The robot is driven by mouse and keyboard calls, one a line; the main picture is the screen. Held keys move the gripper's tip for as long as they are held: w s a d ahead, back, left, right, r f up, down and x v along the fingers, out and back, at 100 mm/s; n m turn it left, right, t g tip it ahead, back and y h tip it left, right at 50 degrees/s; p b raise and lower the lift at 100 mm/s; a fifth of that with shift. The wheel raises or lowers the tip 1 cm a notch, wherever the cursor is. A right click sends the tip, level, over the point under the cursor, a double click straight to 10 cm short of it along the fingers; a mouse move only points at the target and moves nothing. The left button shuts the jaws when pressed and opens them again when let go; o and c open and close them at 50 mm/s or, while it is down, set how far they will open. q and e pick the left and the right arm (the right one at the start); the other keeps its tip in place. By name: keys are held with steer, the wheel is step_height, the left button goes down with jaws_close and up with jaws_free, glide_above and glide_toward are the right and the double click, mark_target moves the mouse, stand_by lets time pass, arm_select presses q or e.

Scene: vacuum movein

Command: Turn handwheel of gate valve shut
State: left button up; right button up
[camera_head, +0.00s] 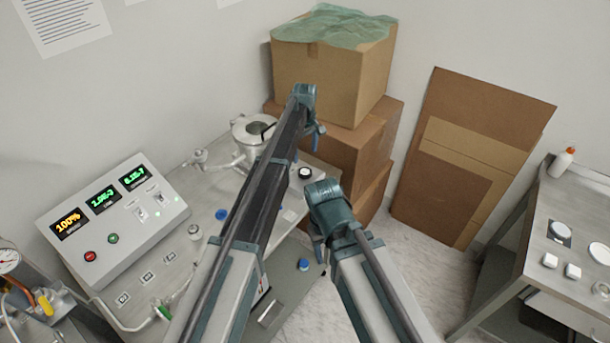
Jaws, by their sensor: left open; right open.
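A metal bench (180,262) carries a round steel vessel (250,130) with pipework at the back. A small round black part with a pale centre (305,172) sits at the bench's right side. I cannot tell whether it is the gate valve's handwheel; no handwheel shows clearly. My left arm crosses the bench and hides part of it. My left gripper (318,134) is open, right of the vessel and above the black part in the picture. My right gripper (318,244) is open, lower down by the bench's right edge. Neither gripper visibly holds anything.
A control box (120,215) with lit displays stands at left. Blue caps (221,214) and a green handle (163,312) are on the bench. Stacked cardboard boxes (325,80) stand behind. A side table (575,225) is at right. Floor between is clear.

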mark_target(305, 172)
arm_select(q)
step_height(305, 172, down, 9)
steer(key=b, duration=0.7)
steer(key=shift+b, duration=0.4)
steer(key=shift+r, duration=0.1)
steer(key=shift+c, duration=0.4)
steer(key=c, duration=1.3)
steer(key=shift+m, duration=0.3)
